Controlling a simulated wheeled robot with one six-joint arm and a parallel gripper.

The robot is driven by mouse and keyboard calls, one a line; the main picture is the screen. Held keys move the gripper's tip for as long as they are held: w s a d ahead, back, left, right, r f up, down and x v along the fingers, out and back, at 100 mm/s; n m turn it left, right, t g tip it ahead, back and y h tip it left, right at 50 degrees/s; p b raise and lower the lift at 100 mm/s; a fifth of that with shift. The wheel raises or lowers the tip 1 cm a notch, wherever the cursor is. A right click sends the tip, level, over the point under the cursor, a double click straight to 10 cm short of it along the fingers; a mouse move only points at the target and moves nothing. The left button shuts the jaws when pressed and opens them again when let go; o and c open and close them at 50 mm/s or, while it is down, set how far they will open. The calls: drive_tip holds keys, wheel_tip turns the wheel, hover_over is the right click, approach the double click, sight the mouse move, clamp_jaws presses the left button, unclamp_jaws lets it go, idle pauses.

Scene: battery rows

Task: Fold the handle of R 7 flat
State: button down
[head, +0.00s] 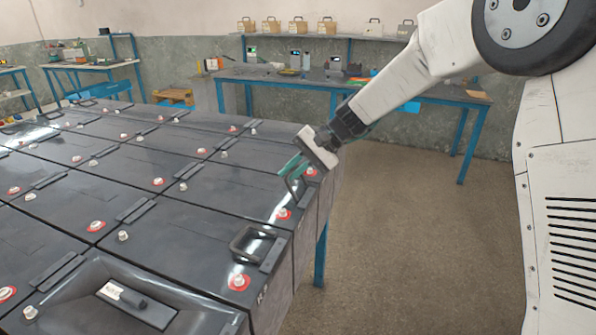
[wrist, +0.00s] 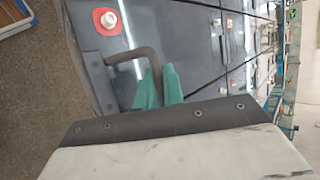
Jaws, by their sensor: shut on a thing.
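My gripper (head: 291,167) has green fingers and is over the right end of a dark battery near the table's right edge. Its fingers are shut on that battery's dark handle (head: 296,189), which stands raised from the lid. In the wrist view the green fingers (wrist: 159,74) close around the free bar of the bent handle (wrist: 133,54), beside a red-ringed terminal (wrist: 106,20). No label reading R 7 is legible, so I cannot confirm the battery's name from the pictures.
Rows of dark batteries (head: 215,185) with red-ringed and plain terminals fill the table. The nearer battery has a handle (head: 238,241) at its right end. A flat tool with a black grip (head: 127,297) lies in front. Open floor (head: 410,230) lies to the right, with a blue bench (head: 300,83) behind.

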drive_tip(key=h, duration=0.1)
drive_tip(key=a+h, duration=0.1)
drive_tip(key=f+h, duration=0.1)
drive_tip(key=shift+w+a+f+m+g, duration=0.1)
drive_tip(key=shift+w+a+m+g, duration=0.2)
drive_tip(key=shift+g, duration=0.1)
drive_tip(key=shift+w+a+f+m+g+h, duration=0.1)
drive_tip(key=shift+a+f+m+g+h, duration=0.15)
drive_tip(key=shift+h, duration=0.4)
drive_tip(key=shift+a+f+m+g+h, duration=0.15)
drive_tip(key=shift+f+g+h, duration=0.15)
drive_tip(key=shift+h, duration=0.35)
drive_tip(key=shift+f, duration=0.1)
drive_tip(key=c, duration=1.5)
unclamp_jaws()
drive_tip(key=v, duration=0.8)
drive_tip(key=shift+a, duration=0.1)
